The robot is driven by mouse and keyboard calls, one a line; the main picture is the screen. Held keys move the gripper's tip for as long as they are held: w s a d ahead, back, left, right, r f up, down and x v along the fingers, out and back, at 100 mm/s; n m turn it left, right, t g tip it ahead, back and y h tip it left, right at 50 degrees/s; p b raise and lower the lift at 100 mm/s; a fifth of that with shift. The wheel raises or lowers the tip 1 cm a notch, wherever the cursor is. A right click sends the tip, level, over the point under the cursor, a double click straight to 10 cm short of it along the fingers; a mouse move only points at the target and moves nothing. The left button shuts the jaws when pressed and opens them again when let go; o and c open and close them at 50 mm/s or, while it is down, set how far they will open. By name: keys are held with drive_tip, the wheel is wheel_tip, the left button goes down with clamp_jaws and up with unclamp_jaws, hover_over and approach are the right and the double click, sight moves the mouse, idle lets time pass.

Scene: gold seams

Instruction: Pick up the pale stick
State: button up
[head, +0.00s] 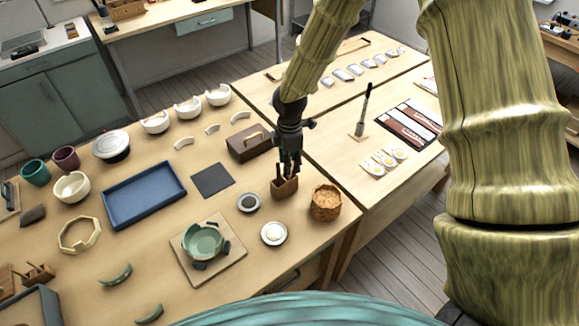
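My gripper (288,165) is black and points down at the right part of the near table. Its fingertips are directly above or at the mouth of a small brown wooden holder (285,188). Thin upright shapes show at the holder's mouth, but I cannot tell sticks from fingers there. I cannot make out a pale stick for certain; the gripper hides part of the holder's contents. Whether the gripper is open or shut is too small to tell.
A woven basket (326,203) stands right of the holder. Two small dishes, one dark (248,203) and one white (274,233), lie in front and left. A brown box (250,143) is behind. A green broken bowl (203,242) sits on a board. A blue tray (144,217) lies left.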

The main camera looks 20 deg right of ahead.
drive_tip(key=shift+f+p, duration=0.3)
drive_tip(key=shift+f, duration=0.95)
clamp_jaws()
